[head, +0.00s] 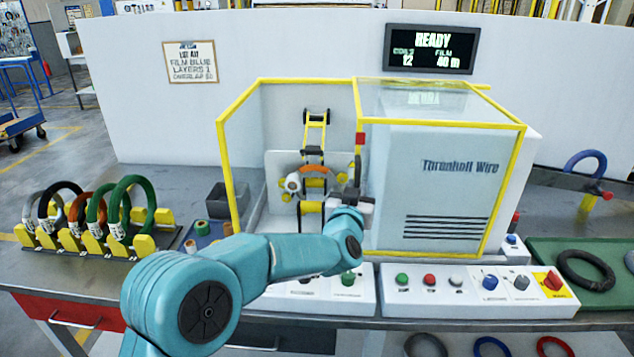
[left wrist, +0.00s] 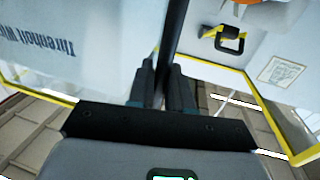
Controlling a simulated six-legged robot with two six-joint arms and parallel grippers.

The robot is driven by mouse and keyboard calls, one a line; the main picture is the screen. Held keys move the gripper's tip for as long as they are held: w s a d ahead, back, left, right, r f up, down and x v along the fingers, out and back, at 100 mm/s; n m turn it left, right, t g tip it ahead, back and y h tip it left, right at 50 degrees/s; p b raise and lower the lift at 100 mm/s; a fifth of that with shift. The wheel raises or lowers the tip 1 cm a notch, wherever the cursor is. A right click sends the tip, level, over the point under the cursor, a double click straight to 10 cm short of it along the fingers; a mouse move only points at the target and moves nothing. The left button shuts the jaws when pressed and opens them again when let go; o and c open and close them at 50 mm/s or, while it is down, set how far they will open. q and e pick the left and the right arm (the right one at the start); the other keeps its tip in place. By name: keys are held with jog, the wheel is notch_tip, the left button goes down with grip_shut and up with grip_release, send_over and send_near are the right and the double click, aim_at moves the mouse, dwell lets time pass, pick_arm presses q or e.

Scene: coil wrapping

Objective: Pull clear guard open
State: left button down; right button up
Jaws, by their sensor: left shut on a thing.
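The clear guard (head: 441,124) has a yellow frame and stands over the right part of the wrapping machine, in front of its white housing. The left part of the machine, with rollers and an orange coil piece (head: 314,183), shows uncovered in front. My left gripper (head: 356,193) is at the guard's left edge, by a dark upright handle (head: 359,168). In the left wrist view the fingers (left wrist: 164,88) are shut around this dark bar (left wrist: 176,38). My arm and wrist hide the lower end of the handle. My right gripper is not in view.
A rack of coloured coils (head: 92,216) stands on the left of the bench. A button panel (head: 474,291) runs along the front below the machine. A green tray (head: 577,262) with a black ring lies at the right. A display (head: 429,49) reads READY.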

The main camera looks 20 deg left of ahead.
pick_arm(q)
jog(key=d, duration=0.3)
jog(key=w+d+p, duration=0.1)
jog(key=d, duration=0.2)
jog(key=shift+w, duration=0.2)
jog(key=shift+a, duration=0.1)
jog(key=c, duration=1.2)
grip_release()
jog(key=shift+c, duration=0.2)
jog(key=shift+s, duration=0.55)
jog(key=s+b, duration=0.3)
jog(key=s, duration=1.2)
jog(key=shift+d, duration=0.3)
